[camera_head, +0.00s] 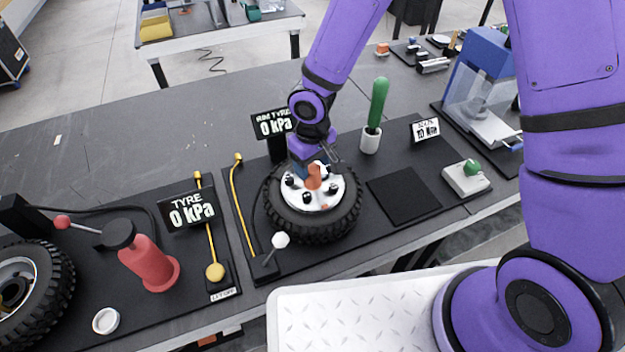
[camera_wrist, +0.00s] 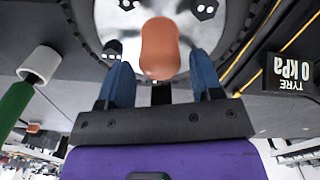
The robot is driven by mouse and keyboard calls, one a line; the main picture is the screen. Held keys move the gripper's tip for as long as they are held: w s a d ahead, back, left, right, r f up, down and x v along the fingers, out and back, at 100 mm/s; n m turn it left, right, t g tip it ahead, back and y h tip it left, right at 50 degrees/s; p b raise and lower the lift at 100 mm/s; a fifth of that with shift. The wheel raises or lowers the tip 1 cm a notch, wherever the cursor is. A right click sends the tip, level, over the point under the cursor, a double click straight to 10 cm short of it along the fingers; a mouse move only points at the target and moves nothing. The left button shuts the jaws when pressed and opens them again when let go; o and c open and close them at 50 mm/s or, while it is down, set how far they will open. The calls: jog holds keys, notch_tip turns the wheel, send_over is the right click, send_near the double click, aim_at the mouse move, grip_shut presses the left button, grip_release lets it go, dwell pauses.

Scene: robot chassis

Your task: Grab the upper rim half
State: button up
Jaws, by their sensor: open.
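The upper rim half (camera_head: 322,192) is a white disc with dark bolts and an orange-brown knob (camera_head: 314,177) standing up at its middle. It lies in a black knobby tyre (camera_head: 340,223) on the dark mat. In the wrist view the rim half (camera_wrist: 130,18) fills the top, and the knob (camera_wrist: 159,48) shows at the centre. My gripper (camera_wrist: 162,72) is open, with one blue finger on each side of the knob. A gap shows between each finger and the knob; I cannot tell how deep the fingers reach. In the head view my gripper (camera_head: 304,168) partly hides the rim.
A bare black square pad (camera_head: 404,195) lies right of the tyre. A yellow lever (camera_head: 240,205) and white-knobbed lever (camera_head: 280,240) stand left. A red pump (camera_head: 148,262) is farther left.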

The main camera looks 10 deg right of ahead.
aim_at(312, 167)
jog(key=shift+f, duration=2.4)
jog(key=shift+c, duration=0.4)
grip_shut()
jog(key=shift+r, duration=0.15)
